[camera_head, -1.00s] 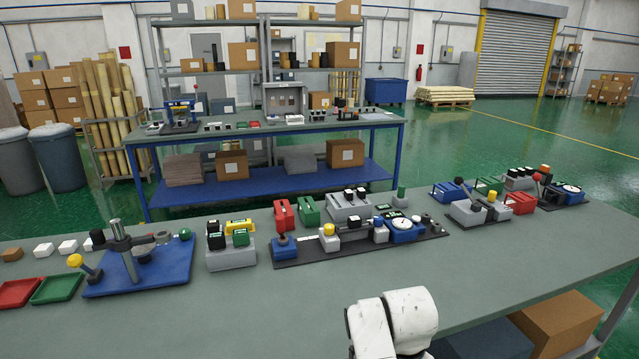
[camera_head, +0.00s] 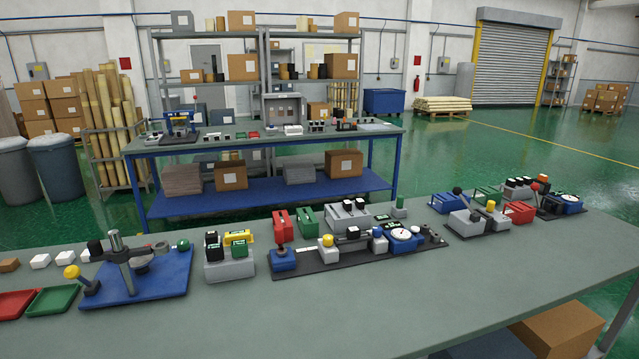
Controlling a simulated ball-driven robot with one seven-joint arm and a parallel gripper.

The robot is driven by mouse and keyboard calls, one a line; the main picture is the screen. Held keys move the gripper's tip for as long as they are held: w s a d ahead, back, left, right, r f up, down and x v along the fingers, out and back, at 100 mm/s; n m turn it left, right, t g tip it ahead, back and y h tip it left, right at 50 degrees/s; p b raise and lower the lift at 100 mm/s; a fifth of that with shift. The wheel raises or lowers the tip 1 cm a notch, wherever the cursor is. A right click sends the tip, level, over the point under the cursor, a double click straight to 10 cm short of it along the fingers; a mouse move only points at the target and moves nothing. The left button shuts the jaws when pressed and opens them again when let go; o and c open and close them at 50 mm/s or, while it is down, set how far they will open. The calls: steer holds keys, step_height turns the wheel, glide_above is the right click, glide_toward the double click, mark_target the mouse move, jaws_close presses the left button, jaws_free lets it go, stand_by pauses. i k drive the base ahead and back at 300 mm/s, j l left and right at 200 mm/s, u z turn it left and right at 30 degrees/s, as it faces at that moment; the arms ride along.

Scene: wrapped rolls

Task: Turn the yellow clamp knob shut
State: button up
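Several yellow-topped parts stand on the near bench. A yellow knob (camera_head: 327,241) sits on a light grey block on the dark fixture plate (camera_head: 345,262) in the middle. A yellow ball (camera_head: 72,271) tops a tilted lever at the left edge of the blue-based stand (camera_head: 140,283). A small yellow cap (camera_head: 491,205) is on the grey fixture at right. I cannot tell from labels which is the clamp knob, or how far any is turned. My gripper is not in view.
Red (camera_head: 15,303) and green (camera_head: 54,300) trays lie at the bench's left end. A grey block with black and yellow pieces (camera_head: 229,264) stands between the blue stand and the dark plate. The bench's front strip (camera_head: 330,320) is clear. A cardboard box (camera_head: 560,328) is below at right.

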mark_target(327, 240)
steer(key=i+l+z, duration=0.5)
steer(key=i+l, duration=0.15)
steer(key=i, duration=0.1)
